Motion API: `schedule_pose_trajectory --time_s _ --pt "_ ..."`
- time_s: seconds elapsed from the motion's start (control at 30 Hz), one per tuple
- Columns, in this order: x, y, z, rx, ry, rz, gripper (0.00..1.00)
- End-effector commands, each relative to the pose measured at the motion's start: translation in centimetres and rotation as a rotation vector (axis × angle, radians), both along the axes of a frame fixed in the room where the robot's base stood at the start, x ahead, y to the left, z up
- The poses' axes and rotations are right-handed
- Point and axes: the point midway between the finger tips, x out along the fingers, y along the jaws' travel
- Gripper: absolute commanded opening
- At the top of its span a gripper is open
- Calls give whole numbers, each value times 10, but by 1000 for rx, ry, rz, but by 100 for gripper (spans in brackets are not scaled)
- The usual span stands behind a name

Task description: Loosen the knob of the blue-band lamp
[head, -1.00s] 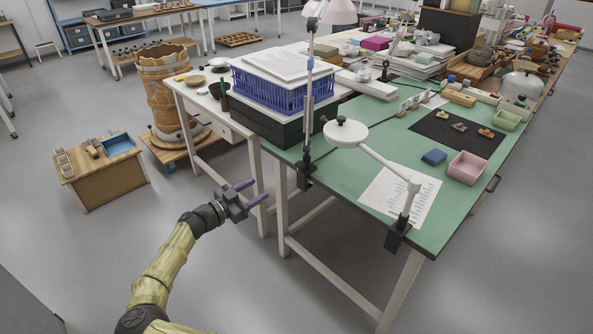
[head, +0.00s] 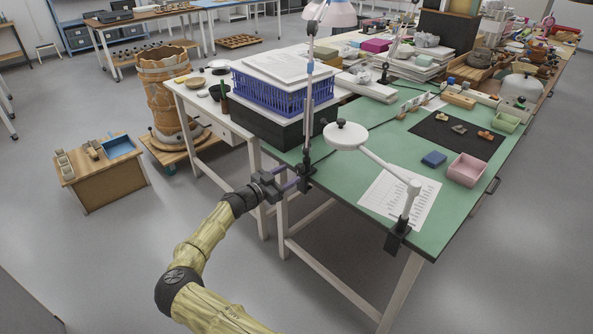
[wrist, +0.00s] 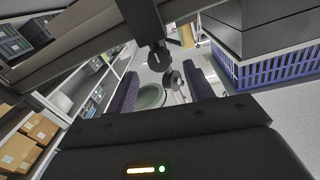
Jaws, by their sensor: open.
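The blue-band lamp (head: 310,110) stands clamped at the near left corner of the green table, with a blue band on its upright pole. Its black clamp (head: 305,178) grips the table edge. My gripper (head: 291,180) is just left of this clamp, its purple fingers pointing at it. In the wrist view the open fingers (wrist: 162,72) lie either side of a small dark knob (wrist: 171,80) below the black clamp part. The knob appears between them, with gaps visible; I cannot tell how deep it sits. In the head view the knob is hidden.
A white lamp (head: 345,137) is clamped farther right on the green table (head: 330,185). A blue basket (head: 268,92) on a black box stands behind the blue-band lamp. A wooden cabinet (head: 105,180) stands left. The floor around my arm is clear.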

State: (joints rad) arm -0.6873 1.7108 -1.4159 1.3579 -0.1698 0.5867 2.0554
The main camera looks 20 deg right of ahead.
Motion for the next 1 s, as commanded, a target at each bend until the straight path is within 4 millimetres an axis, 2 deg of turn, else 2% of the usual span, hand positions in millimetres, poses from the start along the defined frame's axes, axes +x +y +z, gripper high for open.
schedule_pose_trajectory --time_s 0.1,0.23,0.6,0.63,0.83,0.87,1.0 --pt "6 -22 0 -1 1 -3 52" --pt "12 -36 0 -1 0 -1 52" --pt "14 -43 0 -1 0 0 52" --pt "14 -43 0 -1 0 0 50" --pt "14 -43 0 -1 0 0 11" --pt "14 -43 0 -1 0 0 8" --pt "14 -43 0 -2 3 0 8"
